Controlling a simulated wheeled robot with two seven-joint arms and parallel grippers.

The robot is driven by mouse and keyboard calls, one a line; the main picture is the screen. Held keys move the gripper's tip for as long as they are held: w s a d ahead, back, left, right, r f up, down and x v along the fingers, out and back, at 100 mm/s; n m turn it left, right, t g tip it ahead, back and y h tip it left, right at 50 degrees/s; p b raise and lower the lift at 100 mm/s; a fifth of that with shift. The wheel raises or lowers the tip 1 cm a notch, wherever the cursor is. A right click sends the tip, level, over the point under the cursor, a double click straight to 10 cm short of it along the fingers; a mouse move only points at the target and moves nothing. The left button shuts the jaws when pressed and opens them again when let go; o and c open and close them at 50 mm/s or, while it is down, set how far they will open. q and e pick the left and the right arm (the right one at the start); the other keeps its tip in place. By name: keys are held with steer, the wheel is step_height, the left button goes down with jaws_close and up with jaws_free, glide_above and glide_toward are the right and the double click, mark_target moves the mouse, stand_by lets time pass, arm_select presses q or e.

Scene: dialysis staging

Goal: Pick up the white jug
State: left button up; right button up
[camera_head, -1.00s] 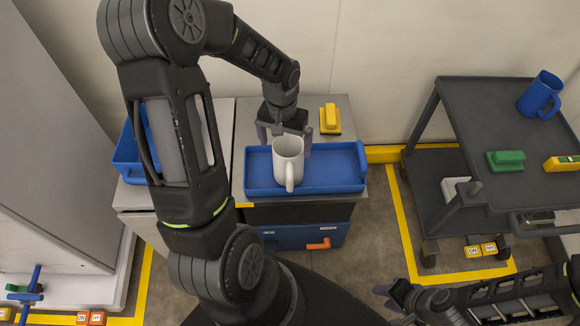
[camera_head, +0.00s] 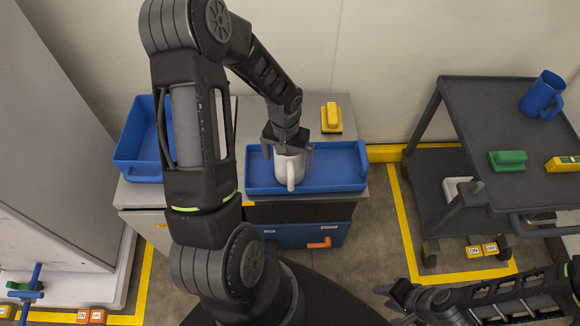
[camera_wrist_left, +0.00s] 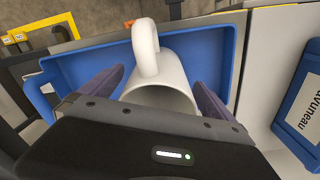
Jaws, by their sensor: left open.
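The white jug (camera_head: 284,171) stands upright in the blue tray (camera_head: 335,175), its handle toward me. My left gripper (camera_head: 288,150) is above it with its fingers apart. In the left wrist view, the jug (camera_wrist_left: 172,78) sits between the two open fingers (camera_wrist_left: 160,90), one on each side, with its handle on the far side. I see no grip on it. The gripper hides part of the jug's rim in the head view. My right gripper (camera_head: 388,297) is low at the bottom right, away from the jug, its fingers apart and empty.
A yellow block-like item (camera_head: 331,117) lies behind the tray. A blue bin (camera_head: 132,172) stands to the left. A dark cart (camera_head: 470,115) at right carries a blue jug (camera_head: 542,95), a green item (camera_head: 507,160) and a yellow one (camera_head: 563,163). The tray's right half is clear.

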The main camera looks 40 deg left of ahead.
stand_by(0.6)
arm_select(q)
steer(key=c, duration=1.5)
